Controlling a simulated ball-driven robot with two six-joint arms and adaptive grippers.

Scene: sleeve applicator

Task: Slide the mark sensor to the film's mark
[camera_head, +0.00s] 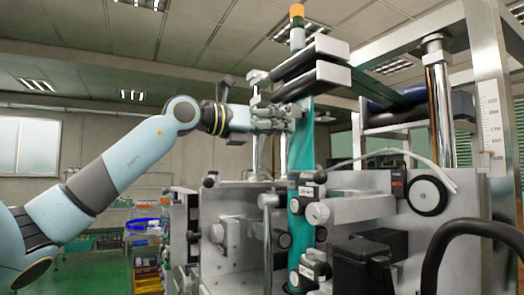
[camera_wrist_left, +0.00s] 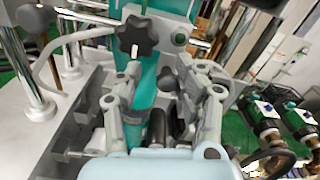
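The teal film (camera_head: 301,150) hangs as a narrow upright strip down the machine; it also shows in the left wrist view (camera_wrist_left: 145,76). My left gripper (camera_head: 287,116) is beside the film's upper part, just below two dark rollers or bars. In the left wrist view its fingers (camera_wrist_left: 167,76) are apart with nothing held between them. Beyond the fingertips a grey block with a black star knob (camera_wrist_left: 137,36) sits across the film. It may be the mark sensor, but I cannot tell. No printed mark is clear on the film. My right gripper is not in view.
Grey clamps with black knobs (camera_head: 317,213) line the film lower down. A chrome post (camera_head: 437,100) and a ruler plate (camera_head: 490,115) stand at the right. A black curved tube (camera_head: 470,228) is near the front right. Shelves with bins (camera_head: 147,240) are behind.

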